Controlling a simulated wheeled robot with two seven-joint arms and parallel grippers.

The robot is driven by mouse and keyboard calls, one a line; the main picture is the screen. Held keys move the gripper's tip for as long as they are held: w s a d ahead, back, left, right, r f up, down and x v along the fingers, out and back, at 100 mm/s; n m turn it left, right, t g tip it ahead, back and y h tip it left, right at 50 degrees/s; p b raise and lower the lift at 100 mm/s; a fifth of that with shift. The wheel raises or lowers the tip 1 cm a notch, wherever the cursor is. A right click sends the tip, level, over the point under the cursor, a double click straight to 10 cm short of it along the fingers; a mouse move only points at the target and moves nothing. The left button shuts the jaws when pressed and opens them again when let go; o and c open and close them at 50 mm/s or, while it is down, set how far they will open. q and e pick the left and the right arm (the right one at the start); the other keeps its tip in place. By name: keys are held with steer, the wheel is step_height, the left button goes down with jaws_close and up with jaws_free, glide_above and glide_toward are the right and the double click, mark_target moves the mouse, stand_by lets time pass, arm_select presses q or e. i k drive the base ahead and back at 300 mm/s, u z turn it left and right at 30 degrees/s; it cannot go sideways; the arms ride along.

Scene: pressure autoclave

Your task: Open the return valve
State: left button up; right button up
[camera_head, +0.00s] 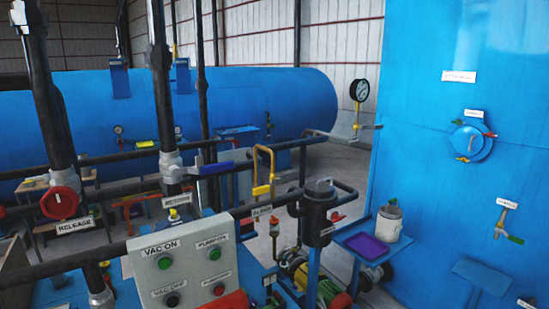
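The return valve (171,165) is a grey body on a vertical dark pipe left of centre. A blue lever (216,168) sticks out from it to the right, roughly level and across the pipe. A white label reading RETURN (177,199) sits just below on the dark horizontal pipe. Neither my left nor my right gripper shows in the head view. Nothing is seen touching the lever.
A red round RELEASE valve wheel (60,203) is at the left. A grey button panel (182,264) stands in front, below the return valve. A yellow bent pipe (263,168) rises right of the lever. A large blue wall (455,150) fills the right side.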

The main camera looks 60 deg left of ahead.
mark_target(217, 167)
steer(key=i, duration=1)
steer(key=u, duration=2.4)
